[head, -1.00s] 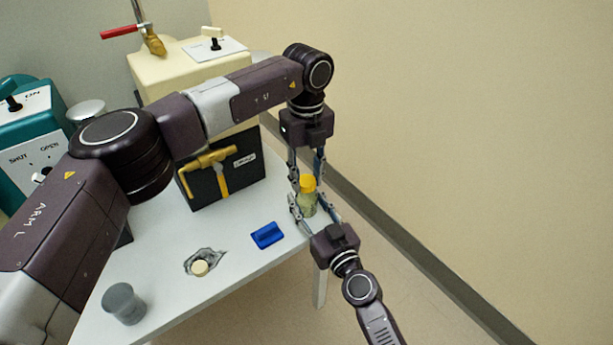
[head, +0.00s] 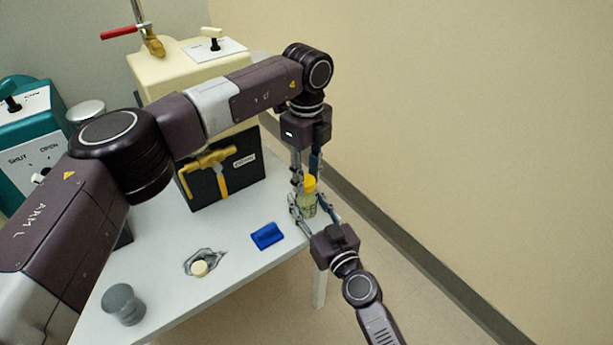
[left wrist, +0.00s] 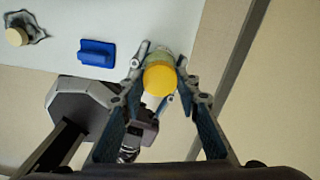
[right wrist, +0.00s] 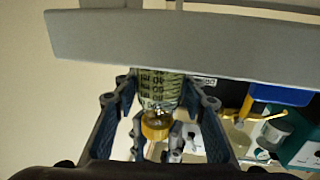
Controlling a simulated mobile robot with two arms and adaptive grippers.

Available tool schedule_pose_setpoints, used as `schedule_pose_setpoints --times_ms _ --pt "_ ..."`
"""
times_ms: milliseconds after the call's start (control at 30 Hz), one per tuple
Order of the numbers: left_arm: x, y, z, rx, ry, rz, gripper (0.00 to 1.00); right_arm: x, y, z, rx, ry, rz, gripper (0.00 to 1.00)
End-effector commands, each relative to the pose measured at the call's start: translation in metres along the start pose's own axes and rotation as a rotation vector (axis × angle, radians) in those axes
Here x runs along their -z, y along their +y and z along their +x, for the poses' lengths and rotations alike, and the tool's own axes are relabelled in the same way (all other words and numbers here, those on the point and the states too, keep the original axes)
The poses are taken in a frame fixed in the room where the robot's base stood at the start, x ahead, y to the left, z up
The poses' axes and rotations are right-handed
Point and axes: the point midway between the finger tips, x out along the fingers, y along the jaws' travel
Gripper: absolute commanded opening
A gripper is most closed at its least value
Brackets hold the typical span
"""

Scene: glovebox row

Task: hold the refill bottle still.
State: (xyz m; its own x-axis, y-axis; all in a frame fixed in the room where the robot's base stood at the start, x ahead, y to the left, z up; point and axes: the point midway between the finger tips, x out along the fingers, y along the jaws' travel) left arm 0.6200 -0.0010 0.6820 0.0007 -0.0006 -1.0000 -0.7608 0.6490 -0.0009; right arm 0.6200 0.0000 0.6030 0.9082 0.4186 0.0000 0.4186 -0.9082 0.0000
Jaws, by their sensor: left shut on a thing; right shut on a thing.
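The refill bottle (head: 308,204) is a small clear bottle with a yellow cap, upright near the right edge of the white table. My left gripper (head: 306,183) reaches down from above and is shut on it at the cap; the yellow cap (left wrist: 160,79) shows between its fingers in the left wrist view. My right gripper (head: 306,213) comes from the front and is shut around the bottle body. In the right wrist view the printed body (right wrist: 157,92) appears upside down between the fingers. The fingers partly hide the bottle in the head view.
A blue block (head: 267,235), a pale round piece in a grey ragged patch (head: 200,268) and a grey cylinder (head: 123,304) stand on the table (head: 160,262). A black box with a brass handle (head: 222,178) is behind. Cream and teal machines stand further back. The wall is at right.

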Motion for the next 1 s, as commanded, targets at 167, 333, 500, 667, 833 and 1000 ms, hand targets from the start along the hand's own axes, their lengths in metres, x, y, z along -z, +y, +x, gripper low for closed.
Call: schedule_pose_setpoints --times_ms 167,333,500,667,833,1000 --pt "0.0 0.0 -0.006 0.001 -0.001 0.0 0.01 -0.001 0.0 0.0 0.0 -0.001 0.0 0.0" --pt "0.0 0.0 -0.011 0.0 -0.001 0.0 0.01 -0.001 0.0 0.0 0.0 -0.001 0.0 0.0" --pt "0.0 0.0 -0.017 0.001 0.0 0.0 0.01 -0.001 0.0 0.0 0.0 -0.001 0.0 0.0" --pt "0.0 0.0 -0.021 0.001 0.0 0.001 0.01 -0.001 0.0 0.0 0.0 -0.001 0.0 0.0" --pt "0.0 0.0 -0.022 0.0 0.001 0.001 0.01 -0.001 0.0 0.0 0.0 -0.001 0.0 0.0" --pt "0.0 0.0 -0.023 0.001 0.0 0.001 0.01 -0.001 0.0 0.0 0.0 -0.001 0.0 0.0"
